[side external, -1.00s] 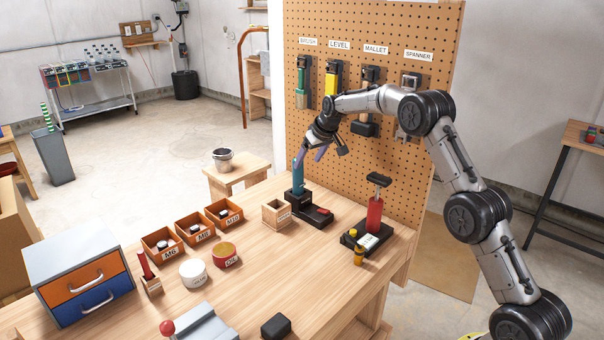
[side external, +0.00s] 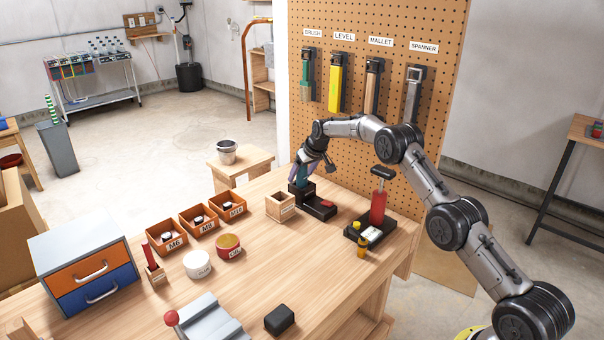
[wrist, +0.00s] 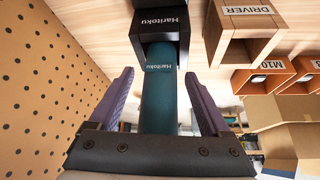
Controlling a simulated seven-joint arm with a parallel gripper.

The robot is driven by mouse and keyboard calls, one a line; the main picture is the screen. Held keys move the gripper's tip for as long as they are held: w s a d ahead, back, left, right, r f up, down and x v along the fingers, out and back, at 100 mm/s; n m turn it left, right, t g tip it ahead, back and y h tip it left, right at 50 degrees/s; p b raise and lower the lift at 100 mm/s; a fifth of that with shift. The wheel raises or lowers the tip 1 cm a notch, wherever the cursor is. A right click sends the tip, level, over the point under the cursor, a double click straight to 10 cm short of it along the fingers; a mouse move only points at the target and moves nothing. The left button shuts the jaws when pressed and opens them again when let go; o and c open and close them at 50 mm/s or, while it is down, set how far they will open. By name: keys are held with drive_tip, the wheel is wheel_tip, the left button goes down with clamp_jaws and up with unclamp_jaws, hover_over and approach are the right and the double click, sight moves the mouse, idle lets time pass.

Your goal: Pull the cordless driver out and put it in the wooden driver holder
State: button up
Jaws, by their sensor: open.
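The teal cordless driver (side external: 302,177) stands upright in its black dock (side external: 320,208) at the back of the bench. In the wrist view the driver (wrist: 159,100) runs between the two purple fingers of my gripper (wrist: 158,88), its far end in the black dock (wrist: 158,22). My gripper (side external: 305,174) is open, with a finger on each side of the driver and visible gaps between. The wooden driver holder (side external: 281,208), a square open box, stands just left of the dock and looks empty. Its DRIVER label shows in the wrist view (wrist: 247,28).
A red-bodied tool (side external: 378,207) on a black base stands right of the dock. The pegboard (side external: 395,135) with hanging tools rises behind. Several orange bins (side external: 198,220) lie left of the holder. The bench middle (side external: 290,260) is clear.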

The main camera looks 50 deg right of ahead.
drive_tip(key=shift+c, duration=0.4)
clamp_jaws()
drive_tip(key=shift+r, duration=0.15)
drive_tip(key=shift+r, duration=0.65)
idle(0.6)
drive_tip(key=shift+r, duration=3.45)
drive_tip(key=shift+r, duration=0.1)
drive_tip(key=a+r, duration=0.5)
drive_tip(key=a, duration=0.5)
drive_tip(key=shift+r, duration=0.15)
